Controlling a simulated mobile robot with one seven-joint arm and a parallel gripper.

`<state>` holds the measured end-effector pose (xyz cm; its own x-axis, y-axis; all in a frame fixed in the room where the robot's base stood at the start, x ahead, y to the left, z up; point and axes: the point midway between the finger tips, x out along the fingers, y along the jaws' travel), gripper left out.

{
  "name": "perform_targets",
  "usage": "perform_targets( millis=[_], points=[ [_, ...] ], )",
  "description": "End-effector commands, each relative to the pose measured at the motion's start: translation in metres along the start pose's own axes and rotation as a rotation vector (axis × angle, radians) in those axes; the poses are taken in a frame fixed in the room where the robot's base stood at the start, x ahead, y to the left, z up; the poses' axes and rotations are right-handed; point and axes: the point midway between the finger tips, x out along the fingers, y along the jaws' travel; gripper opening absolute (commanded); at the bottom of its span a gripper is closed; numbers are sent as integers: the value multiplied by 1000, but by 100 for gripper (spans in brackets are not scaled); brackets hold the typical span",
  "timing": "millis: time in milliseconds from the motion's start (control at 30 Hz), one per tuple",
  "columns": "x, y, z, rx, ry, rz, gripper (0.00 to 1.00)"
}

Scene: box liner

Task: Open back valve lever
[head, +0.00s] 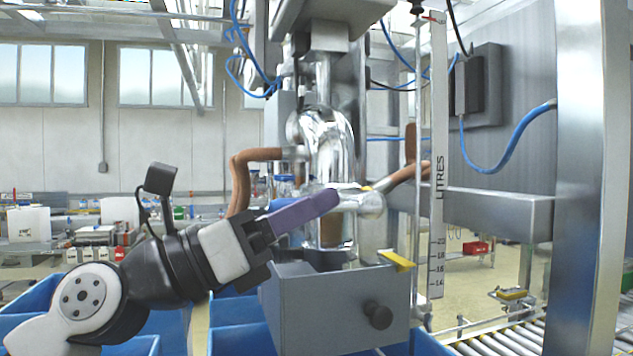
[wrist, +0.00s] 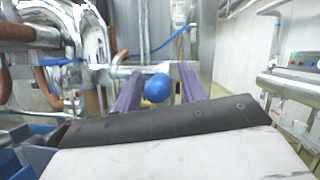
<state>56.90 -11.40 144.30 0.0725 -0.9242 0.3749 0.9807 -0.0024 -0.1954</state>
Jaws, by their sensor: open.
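A blue round knob (wrist: 157,88) shows in the wrist view, between the two purple fingers of my gripper (wrist: 159,74). It appears to be the end of a valve lever; the lever's shaft is not clearly visible. My gripper is open, with a finger on either side of the knob; I cannot tell whether either touches it. In the head view my gripper (head: 332,198) reaches right and up to the chrome pipework (head: 325,140), its fingertips by a rounded chrome pipe end (head: 371,204). The knob is hidden there, so I cannot confirm which valve it belongs to.
Brown hoses (head: 240,180) flank the pipework. Blue bins (head: 240,330) lie below. A steel post (head: 588,180) and roller conveyor (head: 500,340) are at right.

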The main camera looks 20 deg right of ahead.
Motion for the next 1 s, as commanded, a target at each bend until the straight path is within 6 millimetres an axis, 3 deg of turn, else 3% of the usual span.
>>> perform_targets(
  millis=[167, 467, 800, 1000],
  points=[
    [14, 0, 0, -1, 0, 0, 41],
    [16, 0, 0, -1, -1, 0, 41],
    [16, 0, 0, -1, -1, 0, 0],
    [15, 0, 0, -1, -1, 1, 0]
  ],
)
